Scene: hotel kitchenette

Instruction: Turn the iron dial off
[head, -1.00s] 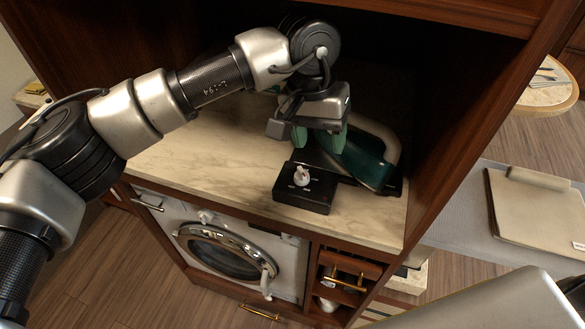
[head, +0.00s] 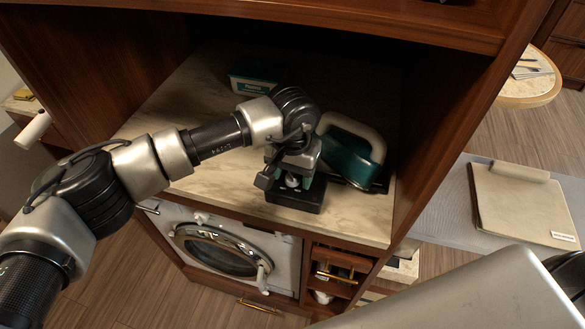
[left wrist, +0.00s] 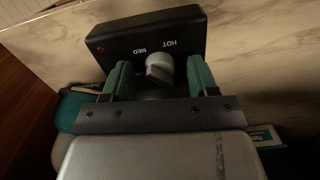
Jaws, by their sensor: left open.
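The iron's dial is a small white-grey knob (left wrist: 158,66) on a black control box (left wrist: 120,36) marked HOT and MED. In the head view the knob (head: 292,181) shows just below my left gripper (head: 290,175), and the black box (head: 297,199) lies on the marble counter. In the left wrist view my left gripper (left wrist: 159,76) is open, with one green finger on each side of the knob and gaps visible. The knob's pointer is tilted; its exact setting cannot be read. The teal iron (head: 348,158) with a pale handle stands behind the box, to the right.
The marble counter (head: 190,177) is inside a wooden cabinet with a side wall (head: 447,130) on the right and a shelf above. A green box (head: 256,76) sits at the back. A washing machine (head: 215,250) is below. Counter left of the control box is clear.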

